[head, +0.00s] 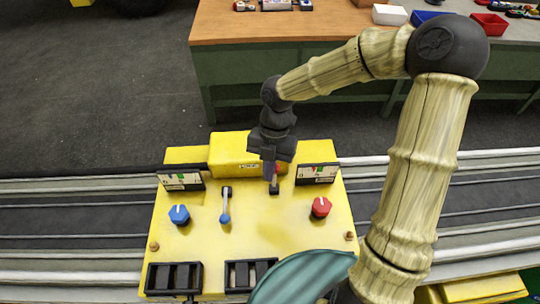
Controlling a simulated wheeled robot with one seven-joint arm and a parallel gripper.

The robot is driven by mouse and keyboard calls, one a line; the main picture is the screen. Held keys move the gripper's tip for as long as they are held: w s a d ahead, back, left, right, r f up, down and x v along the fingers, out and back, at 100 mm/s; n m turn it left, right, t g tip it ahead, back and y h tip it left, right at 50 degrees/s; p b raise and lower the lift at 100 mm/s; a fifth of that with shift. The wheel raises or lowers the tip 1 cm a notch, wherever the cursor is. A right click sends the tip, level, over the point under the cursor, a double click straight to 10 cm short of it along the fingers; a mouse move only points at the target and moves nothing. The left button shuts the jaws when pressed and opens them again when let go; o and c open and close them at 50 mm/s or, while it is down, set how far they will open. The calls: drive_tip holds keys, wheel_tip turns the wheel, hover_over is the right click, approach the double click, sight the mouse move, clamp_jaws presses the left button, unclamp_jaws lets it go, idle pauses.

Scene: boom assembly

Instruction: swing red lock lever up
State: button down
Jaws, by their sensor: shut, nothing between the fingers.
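My gripper (271,172) is shut and empty, pointing down over the lever's upper end. It partly hides the lever. I cannot tell whether the fingers touch it.
A blue lever (225,205) stands to the left, with a blue knob (179,215) beyond it. A red knob (320,207) sits to the right. Two small displays (317,174) stand at the panel's back. A wooden workbench (240,28) with bins is behind, across grey floor.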

sight(274, 176)
drive_tip(key=shift+w+d+f+p, duration=0.25)
drive_tip(key=shift+w+f+p, duration=0.35)
drive_tip(key=shift+f, duration=0.25)
drive_tip(key=shift+w+d+f+p, duration=0.2)
drive_tip(key=shift+w+f+p, duration=0.25)
drive_tip(key=shift+w+f, duration=0.35)
drive_tip(key=shift+s, duration=0.1)
